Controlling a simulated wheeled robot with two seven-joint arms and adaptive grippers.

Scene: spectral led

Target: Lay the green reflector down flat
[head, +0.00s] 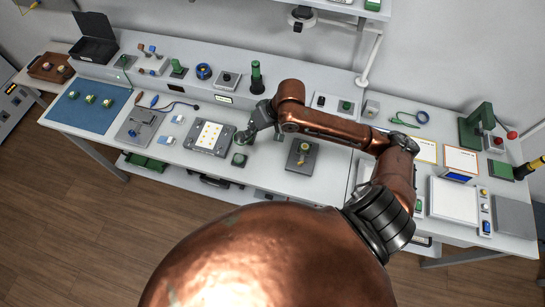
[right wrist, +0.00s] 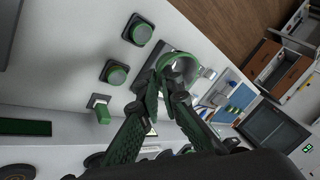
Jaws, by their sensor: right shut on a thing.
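The green reflector (right wrist: 181,67) is a shallow round cup with a green rim and a shiny silvery inside. In the right wrist view it sits at the tips of my right gripper (right wrist: 166,90), whose two fingers are closed on its edge. Its open face is turned partly toward the camera, so it is tilted, not flat. In the head view my right gripper (head: 247,134) is low over the middle of the white bench, and the reflector is too small there to make out clearly. I cannot tell whether it touches the bench. My left gripper is not in view.
A green-topped dark block (head: 239,160) is close in front. A grey stand with a brass-coloured part (head: 302,158) is to the right. A blue mat (head: 88,106) lies far left.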

